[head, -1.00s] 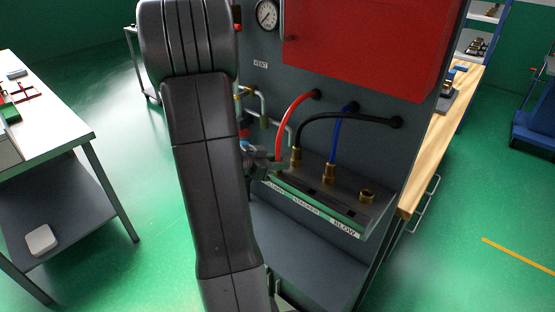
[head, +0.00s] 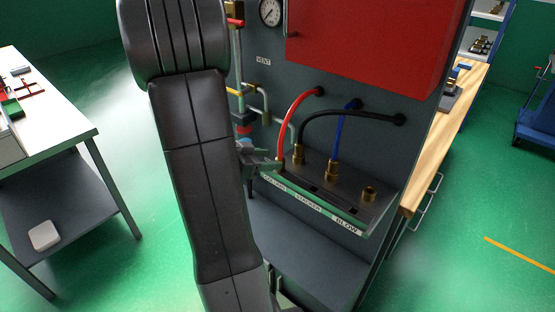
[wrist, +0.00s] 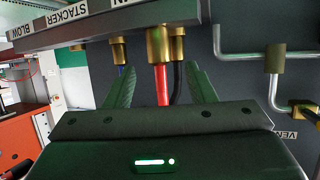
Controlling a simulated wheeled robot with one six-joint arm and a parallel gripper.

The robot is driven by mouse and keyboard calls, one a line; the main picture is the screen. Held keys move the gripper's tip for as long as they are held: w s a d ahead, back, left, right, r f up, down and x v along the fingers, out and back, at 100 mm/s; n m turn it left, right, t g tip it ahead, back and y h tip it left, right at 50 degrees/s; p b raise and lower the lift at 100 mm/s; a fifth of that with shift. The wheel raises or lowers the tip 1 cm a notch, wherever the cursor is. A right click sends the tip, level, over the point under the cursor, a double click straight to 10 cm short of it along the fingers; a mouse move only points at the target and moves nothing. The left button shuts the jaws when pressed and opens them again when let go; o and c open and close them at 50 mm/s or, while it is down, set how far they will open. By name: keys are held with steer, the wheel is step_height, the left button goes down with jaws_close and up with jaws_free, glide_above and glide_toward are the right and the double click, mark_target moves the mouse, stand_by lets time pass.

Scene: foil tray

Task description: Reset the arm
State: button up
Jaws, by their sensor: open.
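My gripper (head: 262,163) is beside the left end of the fitting shelf (head: 385,208), just left of the red hose's lower end. It is open in the wrist view (wrist: 162,86), its two fingers spread. The red hose (head: 290,115) shows between the fingers in that view (wrist: 162,85), below a brass fitting; nothing appears clamped. My arm hides part of the panel's left side in the head view.
A blue hose (head: 336,135) and a black hose (head: 345,113) run from the panel to brass fittings. A red box (head: 370,45), pipes (head: 262,98) and a gauge (head: 270,12) are close. A white table (head: 45,115) stands left.

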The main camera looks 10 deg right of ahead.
mark_target(280, 158)
steer(key=v, duration=0.9)
steer(key=shift+d, duration=0.15)
steer(key=x, duration=1.3)
steer(key=shift+w+d+r, duration=0.2)
steer(key=shift+d+r, duration=0.05)
steer(key=shift+r, duration=0.1)
steer(key=shift+s+r+p, duration=0.15)
steer(key=shift+r+p, duration=0.2)
steer(key=shift+r, duration=0.35)
steer(key=shift+f, duration=0.1)
